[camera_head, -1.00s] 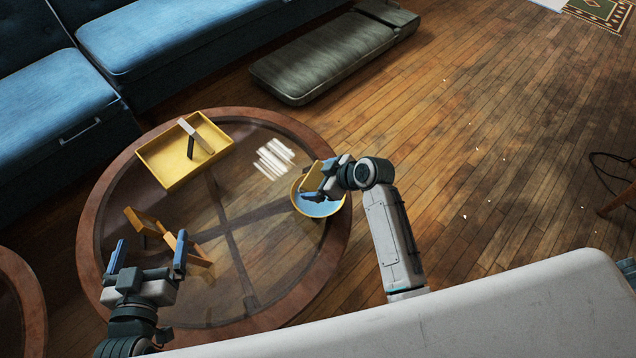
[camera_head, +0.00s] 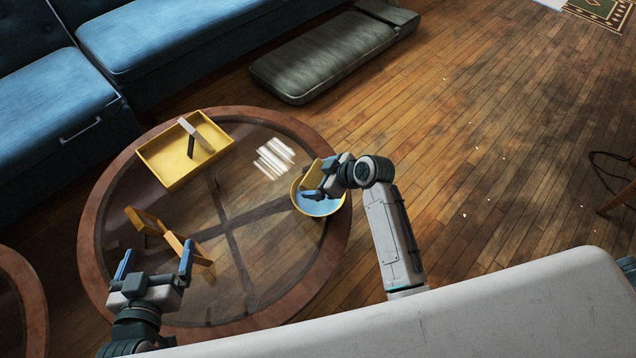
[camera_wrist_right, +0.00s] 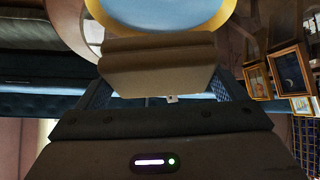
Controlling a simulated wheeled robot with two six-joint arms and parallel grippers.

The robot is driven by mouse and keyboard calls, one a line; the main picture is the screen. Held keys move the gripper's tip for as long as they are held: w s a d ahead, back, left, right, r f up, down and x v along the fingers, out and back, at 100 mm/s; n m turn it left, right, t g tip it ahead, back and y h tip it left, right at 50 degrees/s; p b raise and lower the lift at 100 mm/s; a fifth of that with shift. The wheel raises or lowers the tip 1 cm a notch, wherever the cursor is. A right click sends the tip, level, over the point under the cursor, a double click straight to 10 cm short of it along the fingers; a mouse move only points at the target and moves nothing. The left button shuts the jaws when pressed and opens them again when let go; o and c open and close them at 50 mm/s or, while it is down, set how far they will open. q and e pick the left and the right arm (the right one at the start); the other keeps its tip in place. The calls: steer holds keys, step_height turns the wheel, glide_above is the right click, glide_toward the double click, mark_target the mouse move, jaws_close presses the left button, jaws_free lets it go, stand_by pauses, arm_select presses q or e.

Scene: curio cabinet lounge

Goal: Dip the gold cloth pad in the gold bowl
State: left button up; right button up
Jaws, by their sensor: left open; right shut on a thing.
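The gold cloth pad (camera_head: 312,177) is held in my right gripper (camera_head: 322,186), which is shut on it. In the head view the pad overlaps the back left rim of the gold bowl (camera_head: 297,204), which has a pale blue inside. In the right wrist view the pad (camera_wrist_right: 155,66) spans the space between the fingers, with the bowl's rim (camera_wrist_right: 188,30) beyond it. I cannot tell whether the pad touches the blue inside. My left gripper (camera_head: 156,262) is open and empty over the table's front left.
The bowl stands at the right of a round glass-topped table (camera_head: 341,245) with a wooden rim. A yellow tray (camera_head: 160,176) with a light bar and a dark piece is at the back left. Gold angled stands (camera_head: 143,220) are near my left gripper. The table's middle is clear.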

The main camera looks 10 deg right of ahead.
steer(key=shift+r, duration=0.1)
stand_by(0.3)
step_height(320, 180, up, 5)
steer(key=p, duration=0.5)
steer(key=shift+p, duration=0.3)
